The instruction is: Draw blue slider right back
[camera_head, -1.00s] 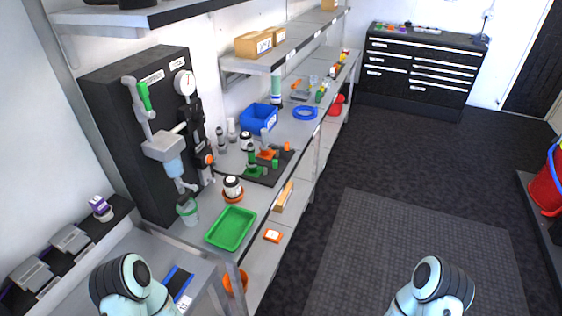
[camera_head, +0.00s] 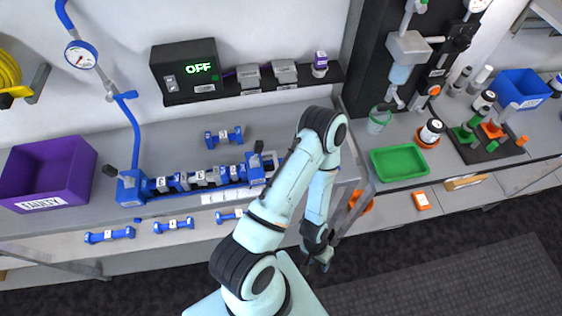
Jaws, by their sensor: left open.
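A blue rig (camera_head: 130,192) lies along the bench, with several grey and blue pieces in a row between its end blocks. The blue block at its right end (camera_head: 255,172) has a black knob (camera_head: 258,147) above it; I take this block as the slider, but cannot be sure. My left arm passes in front, just right of this block. My left gripper (camera_head: 321,262) hangs low at the bench's front edge, open and empty, right of and below the rig, not touching it. My right gripper is not in view.
Loose blue dumbbell-shaped parts lie behind (camera_head: 224,136) and in front (camera_head: 174,226) of the rig. A purple bin (camera_head: 48,172) is at left, a green tray (camera_head: 398,162) at right. A black box reading OFF (camera_head: 185,70) sits on the wall shelf.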

